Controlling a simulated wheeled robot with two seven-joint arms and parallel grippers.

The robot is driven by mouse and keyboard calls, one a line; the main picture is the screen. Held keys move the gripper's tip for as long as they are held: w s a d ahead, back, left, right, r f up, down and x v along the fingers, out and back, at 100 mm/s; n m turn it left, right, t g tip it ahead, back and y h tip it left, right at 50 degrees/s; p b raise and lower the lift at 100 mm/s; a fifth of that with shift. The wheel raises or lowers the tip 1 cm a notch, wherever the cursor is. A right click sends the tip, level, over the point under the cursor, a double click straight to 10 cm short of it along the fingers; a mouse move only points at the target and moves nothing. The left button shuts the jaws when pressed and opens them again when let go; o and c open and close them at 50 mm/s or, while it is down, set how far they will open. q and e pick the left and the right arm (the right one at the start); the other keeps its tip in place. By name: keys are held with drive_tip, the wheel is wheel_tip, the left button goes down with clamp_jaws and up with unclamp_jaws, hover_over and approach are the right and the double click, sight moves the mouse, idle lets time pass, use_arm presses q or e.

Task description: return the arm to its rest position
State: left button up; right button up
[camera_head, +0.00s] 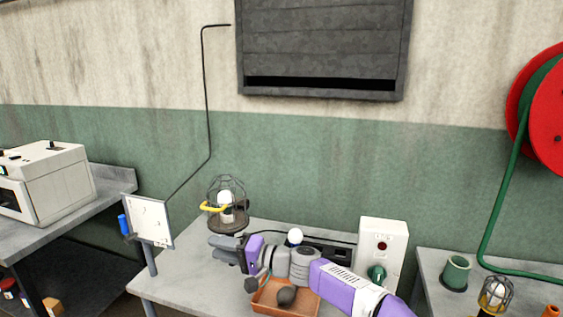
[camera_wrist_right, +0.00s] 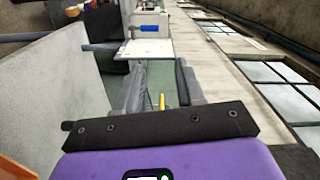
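My right arm (camera_head: 345,288), purple and grey, reaches in from the lower right above the middle table. Its gripper (camera_head: 213,246) points left, just in front of and below a caged lamp (camera_head: 226,197) with a yellow handle. In the right wrist view the two fingers of this gripper (camera_wrist_right: 159,82) stand apart with nothing visibly held. A small yellow piece (camera_wrist_right: 162,102) shows in the gap; whether it touches a finger I cannot tell. My left arm and gripper are not in view.
Below the arm, an orange tray (camera_head: 270,308) holds a dark round object (camera_head: 287,296). A white box with a green knob (camera_head: 381,247) stands to the right. A white panel on a post (camera_head: 149,221) stands at the table's left. The table's left front (camera_head: 185,288) is bare.

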wheel_tip(320, 180, down, 12)
drive_tip(key=d+m+h, duration=0.1)
drive_tip(key=d+h, duration=0.1)
drive_tip(key=h, duration=0.1)
drive_tip(key=s+d+f+m+g+h+p, duration=0.1)
drive_tip(key=s+d+f+h+p, duration=0.25)
drive_tip(key=f, duration=0.75)
drive_tip(key=s+d+f+g+h+b, duration=0.1)
drive_tip(key=s+d+f+h, duration=0.4)
drive_tip(key=f, duration=0.6)
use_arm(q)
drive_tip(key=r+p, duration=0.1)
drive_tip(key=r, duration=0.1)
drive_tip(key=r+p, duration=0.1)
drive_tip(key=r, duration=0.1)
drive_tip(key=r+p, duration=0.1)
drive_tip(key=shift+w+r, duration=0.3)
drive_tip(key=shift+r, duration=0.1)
use_arm(e)
drive_tip(key=s+d+f, duration=0.4)
drive_tip(key=s, duration=0.4)
drive_tip(key=s+d+f+g+h, duration=0.1)
drive_tip(key=s+d+f, duration=0.2)
drive_tip(key=s+d, duration=0.2)
drive_tip(key=s+d+f+g, duration=0.1)
drive_tip(key=s+d+f, duration=0.3)
drive_tip(key=s, duration=0.7)
drive_tip(key=shift+d+f+h, duration=0.3)
drive_tip(key=shift+d+h, duration=0.05)
drive_tip(key=shift+d, duration=0.1)
